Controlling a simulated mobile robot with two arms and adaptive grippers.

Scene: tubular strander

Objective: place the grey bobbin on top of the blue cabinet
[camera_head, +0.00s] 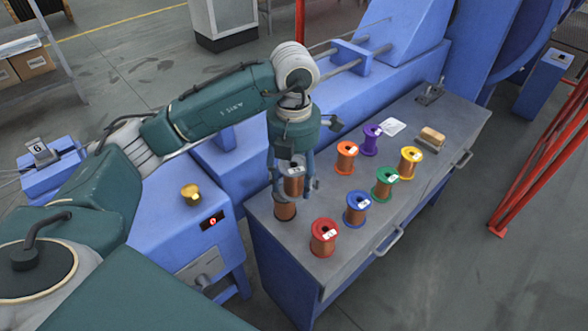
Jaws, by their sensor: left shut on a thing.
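My left gripper (292,190) points down over the near left part of the grey-topped bench and is shut on the grey bobbin (293,182). The bobbin's pale top and label show between the fingers, which partly hide it. Copper winding (285,210) shows just below; I cannot tell whether it belongs to the same bobbin or another. The blue cabinet (170,238) stands left of the bench, with a yellow knob (190,193) on its top and a red-lit display on its front. My right gripper is not in view.
Red (324,237), blue (357,208), green (384,182), yellow (410,162), orange (346,157) and purple (371,139) bobbins stand on the bench (425,190). A wooden-topped brush or block (431,138) lies behind them. Blue machinery runs along the back. A red frame (540,160) stands at right.

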